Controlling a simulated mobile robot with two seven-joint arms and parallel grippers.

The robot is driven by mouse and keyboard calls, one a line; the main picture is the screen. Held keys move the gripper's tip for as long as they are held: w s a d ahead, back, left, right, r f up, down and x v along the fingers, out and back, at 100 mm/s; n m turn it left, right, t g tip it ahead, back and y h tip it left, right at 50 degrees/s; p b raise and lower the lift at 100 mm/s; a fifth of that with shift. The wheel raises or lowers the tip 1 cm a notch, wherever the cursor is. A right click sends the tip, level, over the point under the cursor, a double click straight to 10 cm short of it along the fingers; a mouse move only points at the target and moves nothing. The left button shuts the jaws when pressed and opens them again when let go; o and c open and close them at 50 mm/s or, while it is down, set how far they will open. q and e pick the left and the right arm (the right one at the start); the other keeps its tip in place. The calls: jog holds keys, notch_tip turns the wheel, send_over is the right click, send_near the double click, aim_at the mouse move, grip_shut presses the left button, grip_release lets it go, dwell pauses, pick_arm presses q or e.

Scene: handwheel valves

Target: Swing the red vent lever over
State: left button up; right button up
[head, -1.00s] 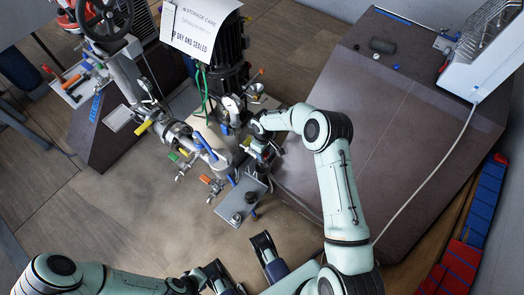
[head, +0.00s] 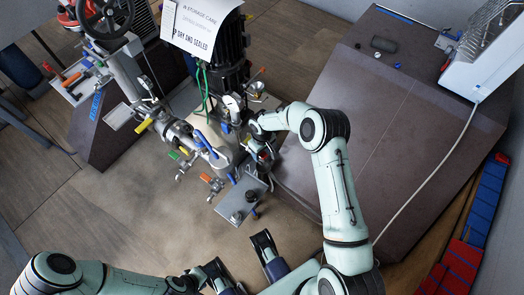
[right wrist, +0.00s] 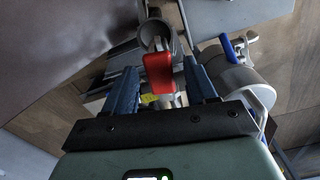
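The red vent lever (right wrist: 158,72) shows in the right wrist view, between the two blue fingers of my right gripper (right wrist: 160,84). The fingers stand apart, with gaps visible on both sides of the lever. In the head view, my right gripper (head: 258,146) is at the pipework, mostly hidden by its own wrist. A small red patch (head: 263,156), probably the lever, shows beside it. My left gripper (head: 240,264) is open and empty at the bottom of the head view, away from the valves.
A blue-handled valve (head: 206,144) and an orange handle (head: 207,178) are close left of my right gripper. A grey plate (head: 238,205) with black knobs lies below. A black motor (head: 230,70) stands behind. A large dark block (head: 370,130) fills the right side.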

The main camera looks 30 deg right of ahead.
jog(key=shift+r+p, duration=1.75)
jog(key=shift+r, duration=1.25)
